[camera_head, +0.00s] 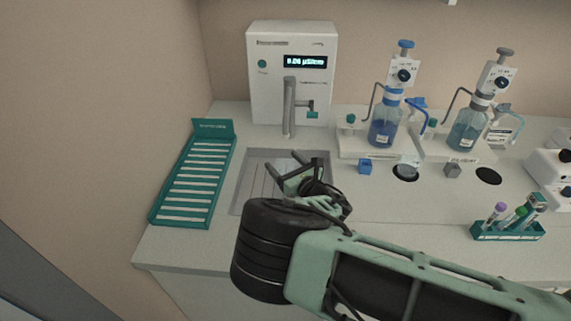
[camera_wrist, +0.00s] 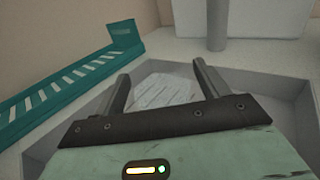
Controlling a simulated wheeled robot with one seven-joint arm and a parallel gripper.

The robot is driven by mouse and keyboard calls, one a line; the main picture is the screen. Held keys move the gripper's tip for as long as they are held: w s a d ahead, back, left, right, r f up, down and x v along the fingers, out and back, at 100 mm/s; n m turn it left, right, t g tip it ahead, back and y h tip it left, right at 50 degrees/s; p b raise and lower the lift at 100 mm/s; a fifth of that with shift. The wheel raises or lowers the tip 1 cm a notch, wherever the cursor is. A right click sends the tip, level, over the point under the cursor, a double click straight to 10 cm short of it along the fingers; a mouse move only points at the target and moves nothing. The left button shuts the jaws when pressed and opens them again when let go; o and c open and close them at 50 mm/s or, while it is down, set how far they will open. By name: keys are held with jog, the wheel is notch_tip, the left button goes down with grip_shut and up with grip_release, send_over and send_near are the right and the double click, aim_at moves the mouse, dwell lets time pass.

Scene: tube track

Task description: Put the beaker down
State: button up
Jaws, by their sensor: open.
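My gripper (camera_head: 285,160) is open over the recessed grey basin (camera_head: 252,163) below the white dispenser (camera_head: 292,75). Its two fingers stand apart in the wrist view (camera_wrist: 162,74), with only the ribbed basin floor seen between them and no beaker. A small clear, pale vessel, perhaps the beaker (camera_head: 408,165), shows at the left dark round spot on the bench, well to the right of my gripper. It is too small to be sure. My gripper and arm hide part of the basin.
A teal slotted rack (camera_head: 190,182) lies left of the basin. Two bottles with dispensers (camera_head: 384,125) (camera_head: 466,128) stand at the back right.

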jog(key=shift+r+p, duration=0.2)
jog(key=shift+p, duration=0.15)
jog(key=b+v, duration=0.1)
jog(key=v, duration=0.3)
jog(key=b+v, duration=0.1)
jog(key=v, duration=0.3)
jog(key=b+v, duration=0.1)
jog(key=v, duration=0.3)
jog(key=shift+r, duration=0.35)
jog(key=shift+s, duration=0.1)
